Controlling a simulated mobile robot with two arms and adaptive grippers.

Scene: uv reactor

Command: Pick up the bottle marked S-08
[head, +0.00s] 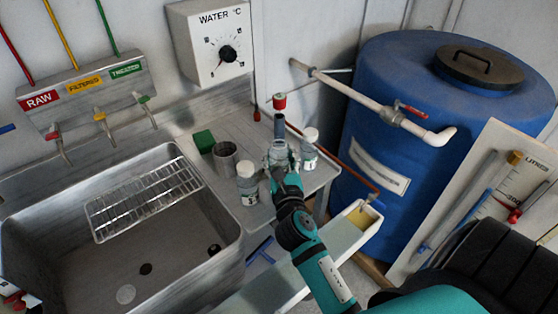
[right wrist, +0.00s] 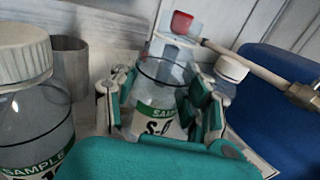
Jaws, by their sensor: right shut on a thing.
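My right gripper (head: 281,160) is shut on a clear bottle at the back of the counter beside the sink. In the right wrist view the fingers (right wrist: 160,100) press on both sides of this bottle (right wrist: 160,84). Its green and white label reads "SAMPLE" and "S-" with a partly hidden character, so I cannot tell the full number. A white-capped sample bottle (head: 247,184) stands to the left, also large in the right wrist view (right wrist: 30,95). Another white-capped bottle (head: 309,149) stands to the right. Whether the held bottle touches the counter is unclear. My left gripper is not in view.
A metal cup (head: 225,158) and a green block (head: 203,141) stand left of the bottles. The steel sink (head: 180,265) with a wire rack (head: 145,198) is further left. A blue tank (head: 395,85) with a white pipe (head: 350,92) is on the right.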

